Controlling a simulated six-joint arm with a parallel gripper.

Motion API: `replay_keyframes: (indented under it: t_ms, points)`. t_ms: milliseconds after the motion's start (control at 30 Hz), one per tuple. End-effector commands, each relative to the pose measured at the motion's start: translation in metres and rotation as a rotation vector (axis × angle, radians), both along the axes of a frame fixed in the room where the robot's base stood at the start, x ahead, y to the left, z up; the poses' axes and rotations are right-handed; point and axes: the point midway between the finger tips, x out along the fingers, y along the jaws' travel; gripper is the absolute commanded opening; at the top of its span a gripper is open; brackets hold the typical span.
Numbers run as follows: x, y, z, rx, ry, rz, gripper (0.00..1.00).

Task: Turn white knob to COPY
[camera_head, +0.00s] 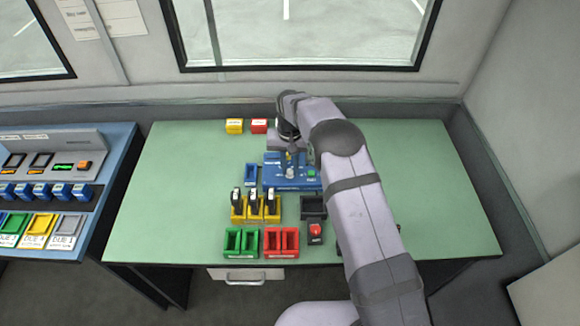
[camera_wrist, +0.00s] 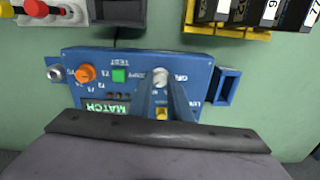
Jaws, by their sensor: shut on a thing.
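A blue control box (camera_head: 272,184) sits on the green table under my gripper. It also shows in the wrist view (camera_wrist: 205,72), with lettering upside down. The white knob (camera_wrist: 160,73) is on its top face, between my gripper's fingertips (camera_wrist: 162,84). My gripper is shut on the knob, and the fingers hide much of it. The small lettering around the knob is partly covered, so I cannot tell which mark it points to. An orange knob (camera_wrist: 86,73), a green button (camera_wrist: 119,75) and a lit MATCH display (camera_wrist: 107,108) are on the same box.
Black handled pieces (camera_head: 254,198) stand in yellow holders in front of the box. Green bins (camera_head: 232,241), red bins (camera_head: 272,242) and a red-topped piece (camera_head: 315,231) are nearer the front edge. The table's left side is clear.

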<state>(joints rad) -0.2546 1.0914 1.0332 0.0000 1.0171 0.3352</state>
Motion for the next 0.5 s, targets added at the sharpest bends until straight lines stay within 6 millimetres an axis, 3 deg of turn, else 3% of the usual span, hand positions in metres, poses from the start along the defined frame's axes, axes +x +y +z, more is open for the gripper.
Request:
replay_keyframes:
  t_ms: [500]
  points:
    - [0.0008, 0.0001, -0.0007, 0.001, -0.002, -0.242, 0.00]
